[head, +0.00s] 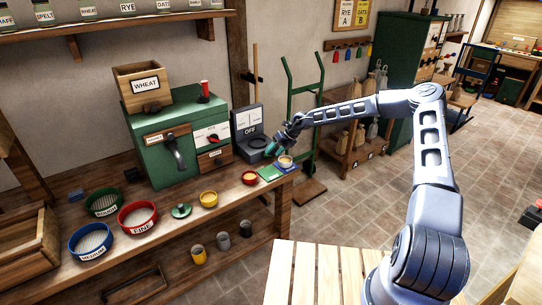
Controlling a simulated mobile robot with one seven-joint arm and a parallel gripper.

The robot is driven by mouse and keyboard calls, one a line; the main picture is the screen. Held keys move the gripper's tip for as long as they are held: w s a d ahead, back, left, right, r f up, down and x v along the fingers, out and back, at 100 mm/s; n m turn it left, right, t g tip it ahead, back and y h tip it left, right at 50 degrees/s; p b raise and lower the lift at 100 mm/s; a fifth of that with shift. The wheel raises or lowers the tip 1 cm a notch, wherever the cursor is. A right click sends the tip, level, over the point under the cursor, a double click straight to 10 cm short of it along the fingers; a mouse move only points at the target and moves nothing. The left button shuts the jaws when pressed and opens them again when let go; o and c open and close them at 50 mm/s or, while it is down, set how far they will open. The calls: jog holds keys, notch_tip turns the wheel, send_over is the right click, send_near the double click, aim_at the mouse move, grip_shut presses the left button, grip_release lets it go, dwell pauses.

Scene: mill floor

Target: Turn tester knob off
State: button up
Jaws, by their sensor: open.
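The tester looks to be the dark grey device (249,118) with white panels and an OFF label, standing at the right end of the wooden workbench. A dark round part (258,142) low on its front may be the knob; it is too small to tell which way it points.
A small cup (285,161) stands on a blue-green mat close to my gripper, with a red bowl (250,178) to its left. The green mill (165,140) is left of the tester. A green hand truck (303,105) leans behind.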

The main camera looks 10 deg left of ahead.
aim_at(269, 156)
jog(key=shift+x, duration=1.5)
jog(key=c, duration=0.7)
jog(key=shift+s+a+r+n+t+h, duration=0.1)
jog(key=shift+n+t+h, duration=0.05)
jog(key=shift+t+h, duration=0.3)
jog(key=shift+s+a+r+n+t+h, duration=0.1)
jog(key=shift+n+t+h, duration=0.05)
jog(key=shift+t+h, duration=0.3)
jog(key=shift+s+a+n+t+h, duration=0.15)
jog(key=shift+n+t+h, duration=0.15)
jog(key=shift+t+h, duration=0.65)
jog(key=shift+f+h, duration=0.1)
jog(key=shift+h, duration=0.25)
